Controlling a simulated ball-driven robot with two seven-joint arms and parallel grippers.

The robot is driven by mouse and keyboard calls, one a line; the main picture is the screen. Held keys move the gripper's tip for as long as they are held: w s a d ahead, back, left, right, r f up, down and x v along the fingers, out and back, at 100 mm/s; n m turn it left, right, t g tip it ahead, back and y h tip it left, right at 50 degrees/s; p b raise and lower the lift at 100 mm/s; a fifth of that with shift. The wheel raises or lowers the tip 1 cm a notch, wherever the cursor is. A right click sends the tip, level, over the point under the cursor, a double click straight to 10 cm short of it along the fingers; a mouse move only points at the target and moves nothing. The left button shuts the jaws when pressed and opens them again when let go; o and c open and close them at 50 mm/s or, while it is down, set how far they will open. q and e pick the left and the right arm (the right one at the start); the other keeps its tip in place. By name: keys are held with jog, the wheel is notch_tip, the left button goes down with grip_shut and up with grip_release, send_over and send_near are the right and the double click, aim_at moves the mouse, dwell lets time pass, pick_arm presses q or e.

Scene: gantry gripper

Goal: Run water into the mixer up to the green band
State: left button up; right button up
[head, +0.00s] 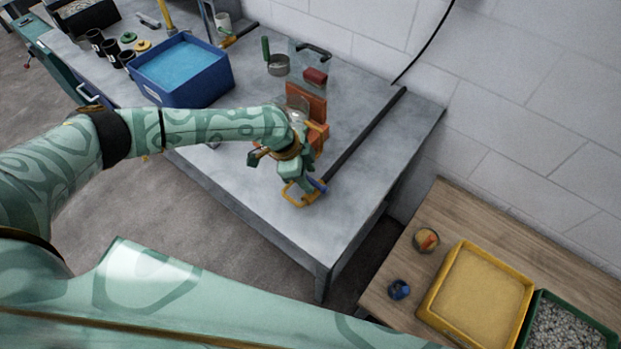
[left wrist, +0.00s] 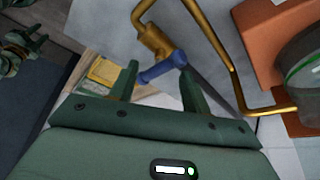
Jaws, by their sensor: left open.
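The mixer (head: 305,98) has an orange stand and a greyish bowl, partly behind my left wrist. In the left wrist view its dark bowl (left wrist: 303,62) carries a thin green band (left wrist: 302,69), cut by the frame's right edge. I cannot tell any water level in it. A brass tap (left wrist: 152,38) has a blue lever (left wrist: 162,69) and a long bent pipe running towards the mixer. My left gripper (head: 306,184) is at the tap (head: 295,197). Its jaws (left wrist: 160,72) are open, with the blue lever across the gap between the fingertips; contact is unclear. My right gripper is out of view.
A blue tub of water (head: 185,93) and several dark cups stand on the grey bench (head: 240,190). A dark bar (head: 365,135) lies along the bench's right side. A wooden table (head: 460,212) at lower right holds a yellow sand tray (head: 433,313) and a green gravel tray (head: 537,296).

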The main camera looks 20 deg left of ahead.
pick_arm(q)
jog(key=shift+x, duration=0.9)
grip_shut()
jog(key=shift+r, duration=0.1)
